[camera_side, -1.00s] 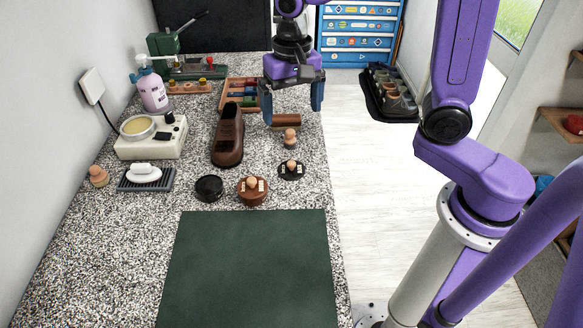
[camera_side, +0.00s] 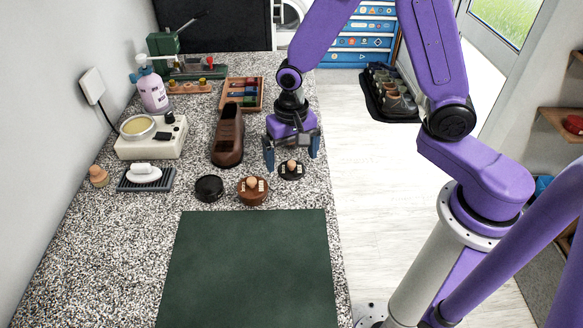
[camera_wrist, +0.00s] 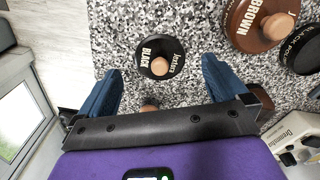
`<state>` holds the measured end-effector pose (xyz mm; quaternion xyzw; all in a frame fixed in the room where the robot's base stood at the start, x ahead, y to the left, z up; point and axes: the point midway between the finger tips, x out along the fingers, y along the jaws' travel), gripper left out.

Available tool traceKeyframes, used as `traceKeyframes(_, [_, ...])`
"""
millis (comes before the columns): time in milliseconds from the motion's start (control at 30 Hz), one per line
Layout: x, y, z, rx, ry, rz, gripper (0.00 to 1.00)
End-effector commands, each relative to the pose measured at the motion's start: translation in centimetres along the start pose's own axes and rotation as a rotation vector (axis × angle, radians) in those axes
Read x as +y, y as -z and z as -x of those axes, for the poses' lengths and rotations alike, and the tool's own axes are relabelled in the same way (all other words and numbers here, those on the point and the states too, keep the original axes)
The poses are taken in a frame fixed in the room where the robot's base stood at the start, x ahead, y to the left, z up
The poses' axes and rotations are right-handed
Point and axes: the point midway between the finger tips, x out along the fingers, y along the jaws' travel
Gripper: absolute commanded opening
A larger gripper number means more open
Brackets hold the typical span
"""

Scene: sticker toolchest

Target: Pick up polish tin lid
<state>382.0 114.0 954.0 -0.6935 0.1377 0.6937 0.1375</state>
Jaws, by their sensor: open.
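A round black polish tin lid (camera_side: 291,174) with a wooden knob lies on the speckled worktop near its right edge. In the wrist view this lid (camera_wrist: 152,48) shows the word "BLACK" and sits between and just beyond the fingertips. My gripper (camera_side: 291,157) is open and empty, with its blue fingers pointing down close to the lid; their exact height above it is hard to tell. A brown lid (camera_side: 246,195) with a wooden knob and an open-looking black tin (camera_side: 209,189) stand to the left; in the wrist view the brown lid (camera_wrist: 240,25) is at upper right.
A brown shoe (camera_side: 227,138) stands left of my gripper. A dark green mat (camera_side: 250,268) covers the front of the worktop. A soap dish (camera_side: 146,180), a white warmer (camera_side: 150,145) and a wooden tray (camera_side: 259,97) stand farther off. The worktop ends just right of the black lid.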

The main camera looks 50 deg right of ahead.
Motion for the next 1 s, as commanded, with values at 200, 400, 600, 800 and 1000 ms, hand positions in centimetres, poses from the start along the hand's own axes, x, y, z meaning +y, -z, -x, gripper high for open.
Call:
traceKeyframes(200, [0.1, 0.0, -1.9, -0.001, -0.002, -0.001, 1.00])
traceKeyframes(400, [0.0, 0.0, -2.1, 0.000, 0.001, -0.001, 1.00])
traceKeyframes(600, [0.0, 0.0, -2.1, 0.000, 0.000, -0.001, 0.64])
traceKeyframes(800, [0.0, 0.0, -2.1, 0.000, 0.000, -0.001, 0.40])
traceKeyframes(1000, [0.0, 0.0, -2.0, 0.000, 0.000, -0.001, 0.40])
